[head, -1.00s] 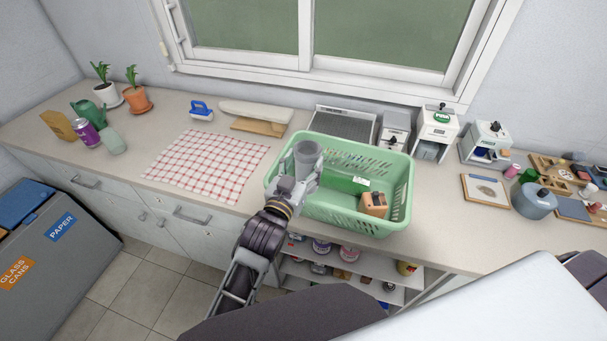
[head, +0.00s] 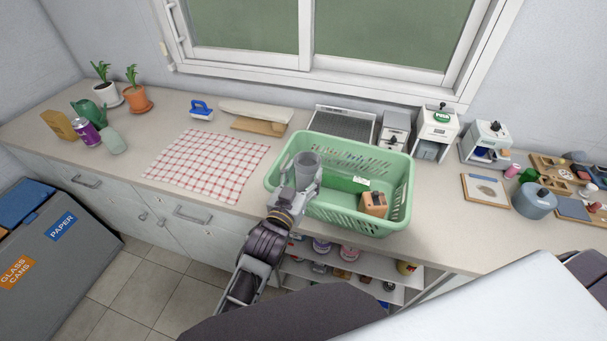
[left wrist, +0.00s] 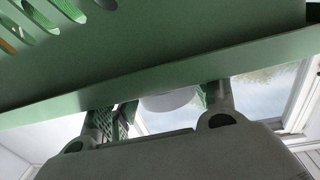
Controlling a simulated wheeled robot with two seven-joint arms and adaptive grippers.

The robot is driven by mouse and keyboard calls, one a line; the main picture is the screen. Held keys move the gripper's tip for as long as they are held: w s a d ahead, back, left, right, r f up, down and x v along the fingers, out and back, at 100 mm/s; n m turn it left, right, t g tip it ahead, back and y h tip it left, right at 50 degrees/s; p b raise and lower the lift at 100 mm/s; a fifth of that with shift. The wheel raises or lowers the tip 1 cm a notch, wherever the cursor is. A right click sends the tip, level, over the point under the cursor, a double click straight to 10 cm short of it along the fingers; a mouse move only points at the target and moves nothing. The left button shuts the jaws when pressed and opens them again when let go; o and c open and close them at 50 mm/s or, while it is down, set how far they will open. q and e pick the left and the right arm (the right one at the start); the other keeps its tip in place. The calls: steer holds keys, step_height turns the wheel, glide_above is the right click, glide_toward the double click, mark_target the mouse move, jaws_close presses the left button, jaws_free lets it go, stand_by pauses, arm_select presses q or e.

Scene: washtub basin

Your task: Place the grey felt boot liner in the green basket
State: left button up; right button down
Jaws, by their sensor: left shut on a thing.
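The grey felt boot liner (head: 308,167) is a grey open-topped tube at the left end of the green basket (head: 391,222). My left gripper (head: 307,182) is shut on the liner, at the basket's near left part. In the left wrist view the basket's green rim (left wrist: 150,75) crosses close in front, and part of the liner (left wrist: 170,100) shows pale between the fingers. The liner's lower part is hidden by the gripper and basket wall, so I cannot tell whether it touches the basket floor. My right gripper is not in view.
A checked cloth (head: 206,165) lies to the left on the counter. A ribbed drainer (head: 343,125) and small appliances (head: 436,133) stand behind. A shelf with cans is below the counter.

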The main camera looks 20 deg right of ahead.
arm_select(q)
steer(key=shift+s+f, duration=0.1)
steer(key=shift+f, duration=0.5)
steer(key=o, duration=1.1)
steer(key=shift+f, duration=0.2)
steer(key=shift+r, duration=0.6)
steer(key=shift+r+b+v, duration=0.15)
steer(key=shift+b+v, duration=0.1)
steer(key=shift+v, duration=1.75)
steer(key=shift+r+b+v, duration=0.15)
steer(key=shift+b+v, duration=0.1)
steer(key=shift+v, duration=1.7)
steer(key=shift+r+b+v, duration=0.15)
steer(key=shift+b+v, duration=0.1)
steer(key=shift+v, duration=1.75)
